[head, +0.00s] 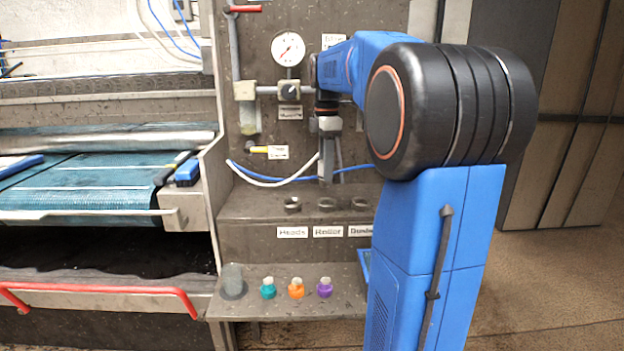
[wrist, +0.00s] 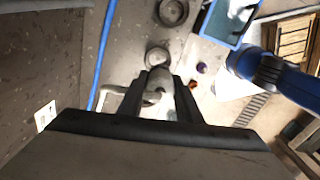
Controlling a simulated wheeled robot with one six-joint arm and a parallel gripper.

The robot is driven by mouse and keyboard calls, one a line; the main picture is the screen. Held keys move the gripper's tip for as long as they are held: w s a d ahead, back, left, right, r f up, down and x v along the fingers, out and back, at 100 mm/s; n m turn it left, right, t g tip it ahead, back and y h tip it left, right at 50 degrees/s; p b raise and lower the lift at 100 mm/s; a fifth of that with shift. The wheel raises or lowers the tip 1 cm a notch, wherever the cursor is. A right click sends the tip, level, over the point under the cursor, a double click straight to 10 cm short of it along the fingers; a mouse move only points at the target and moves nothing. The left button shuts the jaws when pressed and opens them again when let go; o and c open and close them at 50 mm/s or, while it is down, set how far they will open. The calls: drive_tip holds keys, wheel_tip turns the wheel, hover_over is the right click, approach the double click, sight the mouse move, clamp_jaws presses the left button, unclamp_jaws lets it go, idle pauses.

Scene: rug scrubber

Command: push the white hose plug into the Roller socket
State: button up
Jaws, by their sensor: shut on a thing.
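My gripper (head: 327,178) points down above the ledge and is shut on the white hose plug (wrist: 158,80), which shows between its two fingers in the wrist view. In the head view the fingers mostly hide the plug. The white hose (head: 270,183) loops from the left up to my gripper. The Roller socket (head: 327,204) is a dark ring on the ledge above the "Roller" label (head: 328,232). The gripper is above it, with a gap showing. In the wrist view a ring socket (wrist: 157,55) lies just beyond the plug's tip; its label is not visible there.
The Heads socket (head: 292,204) is to the left, and another socket (head: 359,204) to the right has a partly hidden label. A blue hose (head: 345,170) runs behind my gripper. Teal (head: 268,290), orange (head: 296,290) and purple (head: 325,290) bottles stand on the lower shelf.

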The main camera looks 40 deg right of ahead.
drive_tip(key=shift+w+d, duration=0.1)
drive_tip(key=shift+d, duration=0.4)
drive_tip(key=shift+f, duration=2)
drive_tip(key=shift+f, duration=1.55)
drive_tip(key=o, duration=1.2)
drive_tip(key=shift+o, duration=0.2)
wheel_tip(320, 180, up, 17)
drive_tip(key=shift+r, duration=0.2)
